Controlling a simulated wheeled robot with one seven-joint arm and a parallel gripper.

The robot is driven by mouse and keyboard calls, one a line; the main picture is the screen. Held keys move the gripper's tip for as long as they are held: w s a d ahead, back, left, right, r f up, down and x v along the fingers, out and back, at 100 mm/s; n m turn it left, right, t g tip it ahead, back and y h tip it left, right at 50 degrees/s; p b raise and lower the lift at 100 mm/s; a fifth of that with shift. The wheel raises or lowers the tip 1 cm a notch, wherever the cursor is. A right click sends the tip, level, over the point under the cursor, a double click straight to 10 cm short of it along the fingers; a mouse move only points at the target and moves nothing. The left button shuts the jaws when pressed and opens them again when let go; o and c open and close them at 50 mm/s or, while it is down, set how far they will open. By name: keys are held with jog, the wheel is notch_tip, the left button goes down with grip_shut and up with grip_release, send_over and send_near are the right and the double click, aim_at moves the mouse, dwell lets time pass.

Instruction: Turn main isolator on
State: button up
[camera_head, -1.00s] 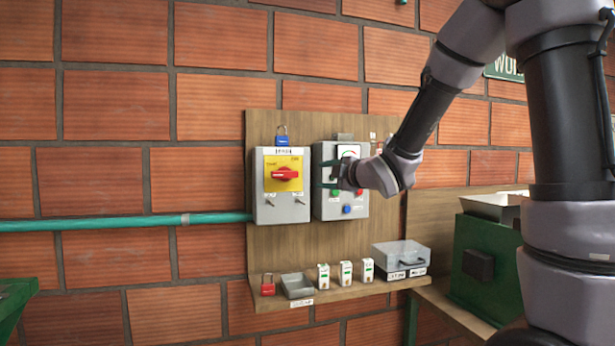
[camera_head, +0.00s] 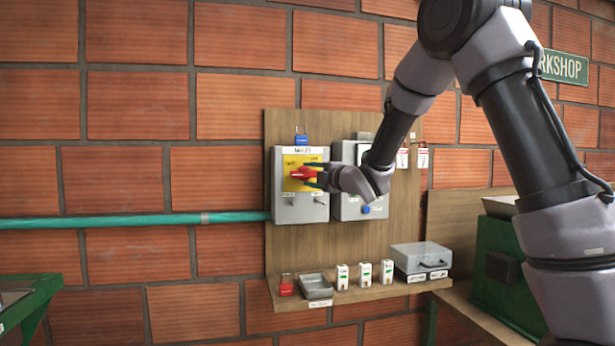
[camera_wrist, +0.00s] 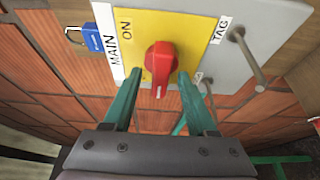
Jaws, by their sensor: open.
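The main isolator is a grey box (camera_head: 284,209) on a wooden board, with a yellow plate (camera_head: 292,164) and a red rotary handle (camera_head: 301,174). In the wrist view the red handle (camera_wrist: 160,66) is close up, with "ON" and "MAIN" lettering to its left. My gripper (camera_head: 317,178) is at the right edge of the handle in the head view. In the wrist view its two green fingers (camera_wrist: 157,98) are open, one on each side of the handle's lower end. Whether they touch it I cannot tell.
A blue padlock (camera_head: 301,140) hangs above the isolator. A second grey box (camera_head: 346,208) with buttons is just right, partly behind my arm. Two metal pegs stick out of the isolator box. A shelf (camera_head: 345,294) below holds a red padlock, tray, several tags and a grey case.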

jog(key=shift+w+a, duration=0.1)
grip_shut()
